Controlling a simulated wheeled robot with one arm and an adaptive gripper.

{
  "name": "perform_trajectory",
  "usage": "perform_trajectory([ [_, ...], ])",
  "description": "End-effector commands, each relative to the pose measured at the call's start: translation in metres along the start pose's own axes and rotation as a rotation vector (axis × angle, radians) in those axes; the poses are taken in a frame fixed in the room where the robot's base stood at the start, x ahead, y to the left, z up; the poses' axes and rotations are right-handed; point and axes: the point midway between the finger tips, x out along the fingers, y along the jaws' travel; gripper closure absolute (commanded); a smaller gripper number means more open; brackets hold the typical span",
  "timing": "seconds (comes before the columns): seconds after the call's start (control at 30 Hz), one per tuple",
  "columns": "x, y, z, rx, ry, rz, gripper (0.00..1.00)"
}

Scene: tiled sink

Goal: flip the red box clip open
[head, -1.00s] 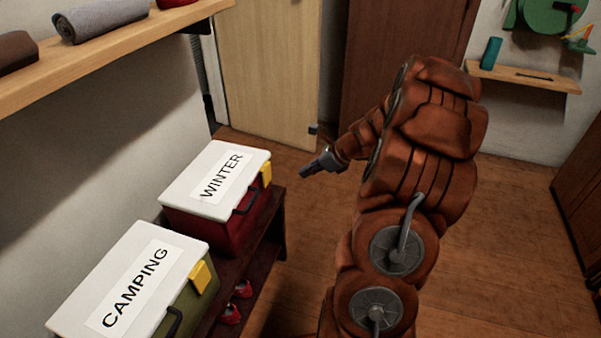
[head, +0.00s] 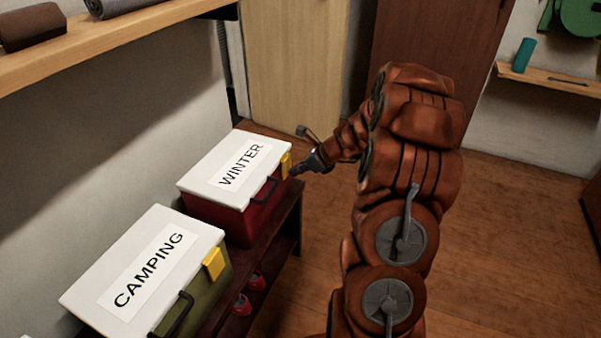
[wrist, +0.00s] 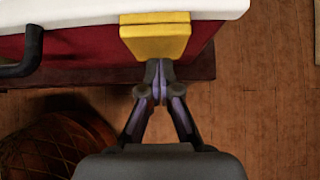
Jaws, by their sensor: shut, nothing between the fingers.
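The red box (head: 232,213) has a white lid (head: 213,178) labelled WINTER and stands on a dark bench. Its yellow clip (head: 286,165) is on the front near the right end, lying down over the lid's edge. In the wrist view the clip (wrist: 155,38) is at top centre, with the red wall (wrist: 88,48) to its left. My gripper (wrist: 158,68) is shut and empty, its fingertips at the clip's lower edge. I cannot tell whether they touch it. In the head view my gripper (head: 297,171) is beside the clip.
A green box (head: 205,292) labelled CAMPING with a yellow clip (head: 214,263) stands to the left on the dark bench (head: 262,254). Red shoes (head: 249,291) sit below. A black handle (wrist: 28,52) projects left of the red box's clip. Open wooden floor (head: 340,225) lies to the right.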

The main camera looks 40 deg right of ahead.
Motion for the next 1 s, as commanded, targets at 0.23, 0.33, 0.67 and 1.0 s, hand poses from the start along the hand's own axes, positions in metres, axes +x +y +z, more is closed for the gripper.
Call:
perform_trajectory([
  [0.23, 0.0, 0.0001, -0.0001, 0.0, -0.001, 0.0, 1.0],
  [0.33, 0.0013, 0.0003, -0.0002, 0.001, -0.012, 0.001, 1.0],
  [0.67, 0.0041, 0.0002, 0.0018, 0.001, -0.065, 0.002, 1.0],
  [1.0, -0.0005, 0.0002, 0.0063, 0.0, -0.064, 0.002, 1.0],
])
